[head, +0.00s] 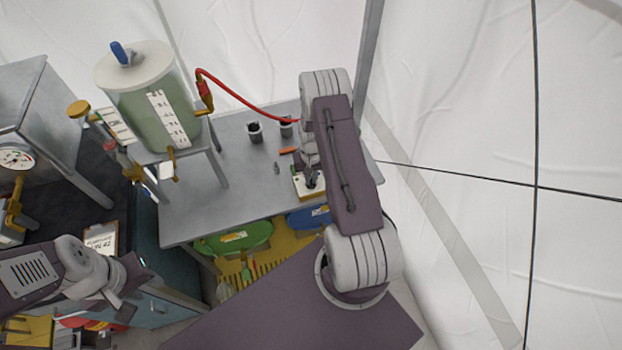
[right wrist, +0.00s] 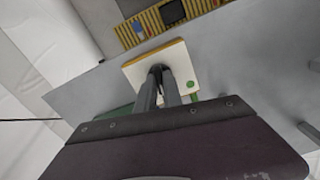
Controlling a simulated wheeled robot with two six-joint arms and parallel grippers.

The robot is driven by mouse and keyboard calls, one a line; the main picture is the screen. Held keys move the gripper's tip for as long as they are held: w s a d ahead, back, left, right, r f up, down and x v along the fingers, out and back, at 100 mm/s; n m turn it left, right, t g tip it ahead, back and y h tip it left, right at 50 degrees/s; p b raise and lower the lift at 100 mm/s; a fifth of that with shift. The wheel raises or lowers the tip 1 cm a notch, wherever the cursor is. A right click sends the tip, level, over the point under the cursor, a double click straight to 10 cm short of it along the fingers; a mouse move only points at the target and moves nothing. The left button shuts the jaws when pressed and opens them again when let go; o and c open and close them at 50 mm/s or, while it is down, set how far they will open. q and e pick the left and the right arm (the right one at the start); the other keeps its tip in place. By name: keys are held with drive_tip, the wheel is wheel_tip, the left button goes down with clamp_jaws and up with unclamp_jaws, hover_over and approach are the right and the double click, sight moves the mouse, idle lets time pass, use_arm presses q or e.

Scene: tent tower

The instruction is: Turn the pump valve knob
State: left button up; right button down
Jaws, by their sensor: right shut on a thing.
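A small white plate with a yellow edge (head: 299,186) lies on the grey table under my right gripper (head: 312,179). In the right wrist view the plate (right wrist: 184,58) has a green dot near one corner. In that view the fingers of my right gripper (right wrist: 160,74) are close together, shut on a small dark knob at the middle of the plate. The fingers hide most of the knob. My left gripper (head: 118,301) is at the lower left in the head view, away from the plate; its fingers are unclear.
A green tank (head: 188,110) stands on a metal stand at the table's left, with a red hose (head: 245,103) running toward my right arm. Dark cups (head: 255,132) and an orange piece (head: 289,150) are behind the plate. The table's front (head: 190,225) is clear.

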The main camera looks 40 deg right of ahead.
sight(311, 180)
drive_tip(key=shift+w+d+r, duration=0.1)
drive_tip(key=shift+w+r, duration=0.05)
drive_tip(key=shift+w, duration=0.1)
drive_tip(key=c, duration=1.6)
unclamp_jaws()
drive_tip(key=shift+c, duration=0.2)
drive_tip(key=shift+o, duration=0.8)
drive_tip(key=shift+s, duration=0.15)
wheel_tip(311, 180, up, 9)
drive_tip(key=b, duration=0.1)
